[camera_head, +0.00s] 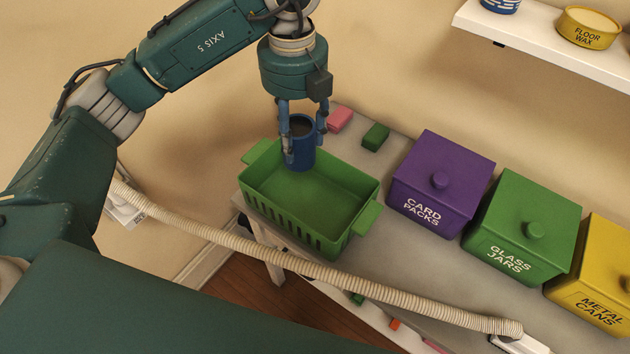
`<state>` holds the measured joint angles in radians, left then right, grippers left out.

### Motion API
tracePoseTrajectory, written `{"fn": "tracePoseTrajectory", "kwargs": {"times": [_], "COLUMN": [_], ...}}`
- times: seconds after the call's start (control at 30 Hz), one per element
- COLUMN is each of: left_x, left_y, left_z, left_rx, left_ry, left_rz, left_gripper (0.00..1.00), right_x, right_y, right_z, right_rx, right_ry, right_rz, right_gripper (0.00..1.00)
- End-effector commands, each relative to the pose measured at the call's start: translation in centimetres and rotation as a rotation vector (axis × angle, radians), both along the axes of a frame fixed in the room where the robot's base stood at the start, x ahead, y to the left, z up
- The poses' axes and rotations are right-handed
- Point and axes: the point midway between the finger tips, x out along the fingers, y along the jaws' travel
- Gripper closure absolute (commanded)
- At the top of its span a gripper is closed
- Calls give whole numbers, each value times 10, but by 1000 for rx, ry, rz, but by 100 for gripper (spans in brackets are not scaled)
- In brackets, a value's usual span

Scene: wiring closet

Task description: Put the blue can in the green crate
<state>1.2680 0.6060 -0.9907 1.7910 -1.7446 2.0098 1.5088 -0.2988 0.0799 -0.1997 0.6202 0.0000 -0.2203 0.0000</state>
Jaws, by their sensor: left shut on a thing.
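My left gripper (304,137) points down and is shut on the blue can (301,158), with one finger on each side of it. The can is upright, with a dark top. It shows over the back part of the green crate (352,234), in front of the crate's back inner wall. I cannot tell whether its base touches the crate floor. The crate is open-topped, with slotted sides and a handle at each end. The visible crate floor is bare. My right gripper is not in view.
Lidded purple (440,186), green (521,228) and yellow (598,280) boxes stand to the right on the grey table. A pink block (340,119) and a green block (376,136) lie behind the crate. A ribbed hose (330,274) crosses in front.

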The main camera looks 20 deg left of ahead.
Motion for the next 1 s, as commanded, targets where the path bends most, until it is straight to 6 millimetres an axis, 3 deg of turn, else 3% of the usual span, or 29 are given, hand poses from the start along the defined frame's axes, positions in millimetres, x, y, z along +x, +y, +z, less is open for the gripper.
{"fn": "tracePoseTrajectory", "kwargs": {"times": [0.27, 0.6, 1.0], "left_x": [-4, -3, -4], "left_y": [-1, 0, 0], "left_z": [-62, -140, -181], "left_rx": [-3, 1, 0], "left_ry": [11, 4, 5], "left_rz": [-2, -2, -2], "left_gripper": [77, 77, 77], "right_x": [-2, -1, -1], "right_y": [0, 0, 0], "right_z": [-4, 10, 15], "right_rx": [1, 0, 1], "right_ry": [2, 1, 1], "right_rz": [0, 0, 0], "right_gripper": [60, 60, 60]}}
